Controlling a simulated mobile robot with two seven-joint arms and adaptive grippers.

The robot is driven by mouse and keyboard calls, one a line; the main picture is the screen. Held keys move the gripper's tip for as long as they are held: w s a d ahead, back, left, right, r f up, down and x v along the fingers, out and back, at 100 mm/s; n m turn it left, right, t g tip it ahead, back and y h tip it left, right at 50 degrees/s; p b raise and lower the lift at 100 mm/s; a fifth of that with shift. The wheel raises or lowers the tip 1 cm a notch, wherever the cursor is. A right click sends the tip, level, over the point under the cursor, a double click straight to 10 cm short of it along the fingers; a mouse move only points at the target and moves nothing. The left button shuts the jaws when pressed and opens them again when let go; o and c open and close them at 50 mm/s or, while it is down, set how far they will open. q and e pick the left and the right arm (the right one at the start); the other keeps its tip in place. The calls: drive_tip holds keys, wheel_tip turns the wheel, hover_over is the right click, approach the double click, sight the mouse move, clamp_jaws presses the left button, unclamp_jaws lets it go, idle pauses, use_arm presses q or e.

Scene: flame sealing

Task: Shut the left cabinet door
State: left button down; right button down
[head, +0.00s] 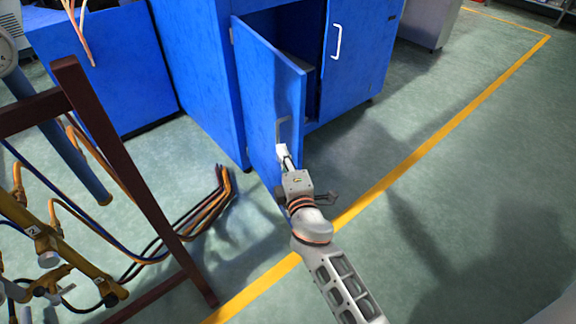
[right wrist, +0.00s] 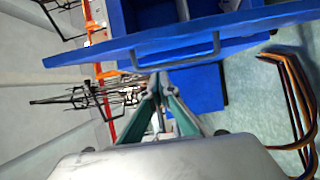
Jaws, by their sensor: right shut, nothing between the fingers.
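The left cabinet door (head: 262,95) is blue and stands open, swung out from the cabinet (head: 195,70). A dark gap shows between it and the closed right door (head: 358,60). Its grey bar handle (head: 284,124) is near the free edge. My right gripper (head: 284,152) is shut and empty, at the lower end of this handle; I cannot tell whether it touches. In the right wrist view, the shut fingertips (right wrist: 156,78) are close to the handle (right wrist: 175,58) and the door panel (right wrist: 250,28). My left gripper is not in view.
A brown frame (head: 125,175) with yellow pipework (head: 75,265) stands at the left. Orange and black hoses (head: 212,200) lie on the floor left of the door. A yellow floor line (head: 430,140) crosses open green floor at the right.

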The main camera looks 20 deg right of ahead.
sight(296, 146)
drive_tip(key=shift+w+d+f+p, duration=0.1)
drive_tip(key=shift+w+d+p, duration=0.25)
drive_tip(key=shift+d, duration=0.7)
drive_tip(key=shift+w+d+p, duration=0.1)
drive_tip(key=shift+w+d, duration=0.3)
drive_tip(key=shift+d, duration=0.6)
drive_tip(key=shift+d, duration=0.1)
